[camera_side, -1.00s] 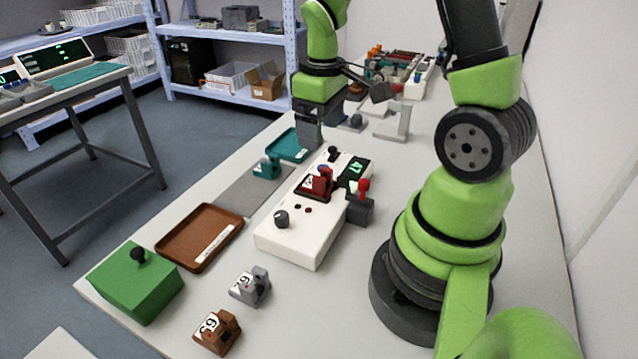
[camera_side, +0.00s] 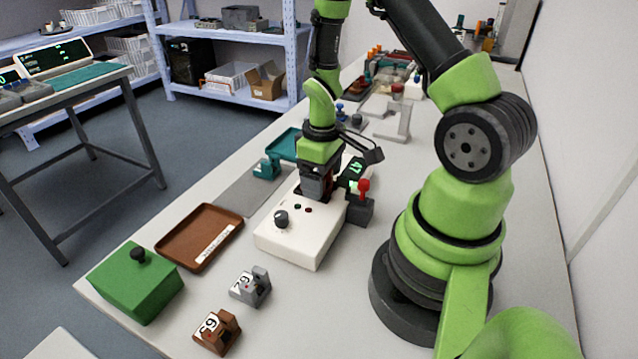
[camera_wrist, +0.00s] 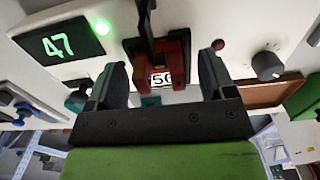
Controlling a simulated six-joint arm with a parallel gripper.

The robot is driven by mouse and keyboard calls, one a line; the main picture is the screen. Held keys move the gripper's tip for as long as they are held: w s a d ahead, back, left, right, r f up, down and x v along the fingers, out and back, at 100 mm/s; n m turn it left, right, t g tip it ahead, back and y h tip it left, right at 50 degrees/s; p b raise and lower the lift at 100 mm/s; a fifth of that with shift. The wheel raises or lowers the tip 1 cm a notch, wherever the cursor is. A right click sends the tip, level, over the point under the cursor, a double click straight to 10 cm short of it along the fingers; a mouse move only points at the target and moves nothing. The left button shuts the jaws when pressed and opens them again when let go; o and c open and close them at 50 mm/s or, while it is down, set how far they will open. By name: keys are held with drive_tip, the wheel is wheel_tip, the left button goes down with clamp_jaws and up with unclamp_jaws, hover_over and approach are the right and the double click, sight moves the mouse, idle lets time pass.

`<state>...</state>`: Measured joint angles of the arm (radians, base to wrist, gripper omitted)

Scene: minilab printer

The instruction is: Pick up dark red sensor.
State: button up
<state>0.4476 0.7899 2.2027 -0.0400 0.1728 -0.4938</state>
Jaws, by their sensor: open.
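The dark red sensor (camera_wrist: 177,66) shows in the wrist view with a white label that seems to read 56. It sits on a dark red base on the white instrument (camera_wrist: 205,18). My gripper (camera_wrist: 163,64) is open, with one finger on each side of the sensor and a gap showing to each. In the side view my gripper (camera_side: 316,190) is low over the white instrument (camera_side: 296,244) and hides the sensor. Whether the fingers touch it cannot be told.
A display reading 47 (camera_wrist: 58,45) and a black knob (camera_wrist: 267,65) are on the instrument. A red-knobbed dark block (camera_side: 360,208) stands close at its right. A brown tray (camera_side: 198,237), green box (camera_side: 135,285), grey sensor (camera_side: 251,287) and brown sensor (camera_side: 217,332) are nearer the camera.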

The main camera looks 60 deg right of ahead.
drive_tip(key=c, duration=1)
drive_tip(key=shift+r, duration=0.15)
wheel_tip(320, 180, up, 10)
